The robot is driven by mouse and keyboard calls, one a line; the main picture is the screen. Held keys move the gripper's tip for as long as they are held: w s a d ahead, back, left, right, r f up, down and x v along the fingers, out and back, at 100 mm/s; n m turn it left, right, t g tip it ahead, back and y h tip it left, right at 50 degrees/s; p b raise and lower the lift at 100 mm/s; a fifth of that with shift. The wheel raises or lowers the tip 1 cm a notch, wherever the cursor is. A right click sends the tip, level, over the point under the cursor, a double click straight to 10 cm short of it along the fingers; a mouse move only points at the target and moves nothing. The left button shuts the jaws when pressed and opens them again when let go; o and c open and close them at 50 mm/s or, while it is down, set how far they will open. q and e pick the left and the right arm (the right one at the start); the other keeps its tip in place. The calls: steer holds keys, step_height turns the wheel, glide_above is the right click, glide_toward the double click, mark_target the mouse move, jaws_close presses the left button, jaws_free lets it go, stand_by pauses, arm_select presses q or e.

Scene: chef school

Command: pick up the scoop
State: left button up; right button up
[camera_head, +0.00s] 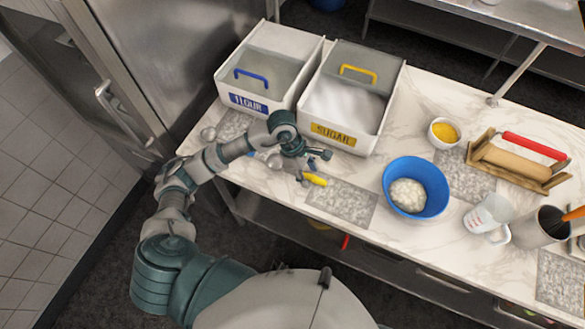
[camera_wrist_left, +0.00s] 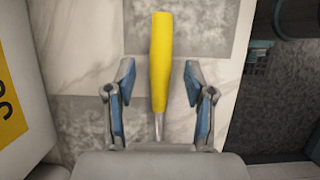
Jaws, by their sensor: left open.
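The scoop (camera_head: 315,179) lies on the marble counter in front of the sugar bin, with a yellow handle and a metal part partly hidden by my arm. My left gripper (camera_head: 308,159) is over it in the head view. In the left wrist view the yellow handle (camera_wrist_left: 161,60) runs between the two spread fingers of my left gripper (camera_wrist_left: 158,82), with a gap on each side. The scoop's metal end is mostly hidden there by the gripper's body. My right gripper is not in view.
The flour bin (camera_head: 256,104) and sugar bin (camera_head: 341,139) stand just behind my left gripper. A blue bowl (camera_head: 428,172) with dough stands to the right, near a measuring cup (camera_head: 484,218), a small yellow-filled bowl (camera_head: 443,142) and a rolling pin on a stand (camera_head: 515,161).

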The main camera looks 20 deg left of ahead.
arm_select(q)
steer(key=shift+f, duration=0.1)
jaws_close()
stand_by(0.3)
steer(key=shift+r, duration=0.35)
step_height(320, 180, up, 3)
steer(key=s+d+p, duration=0.1)
steer(key=s+p, duration=0.1)
steer(key=s, duration=0.6)
steer(key=s+d+r+p, duration=0.1)
steer(key=s+d+p, duration=0.1)
steer(key=s, duration=0.5)
steer(key=shift+s+r+p, duration=0.15)
steer(key=shift+s+p, duration=0.15)
steer(key=shift+s, duration=0.05)
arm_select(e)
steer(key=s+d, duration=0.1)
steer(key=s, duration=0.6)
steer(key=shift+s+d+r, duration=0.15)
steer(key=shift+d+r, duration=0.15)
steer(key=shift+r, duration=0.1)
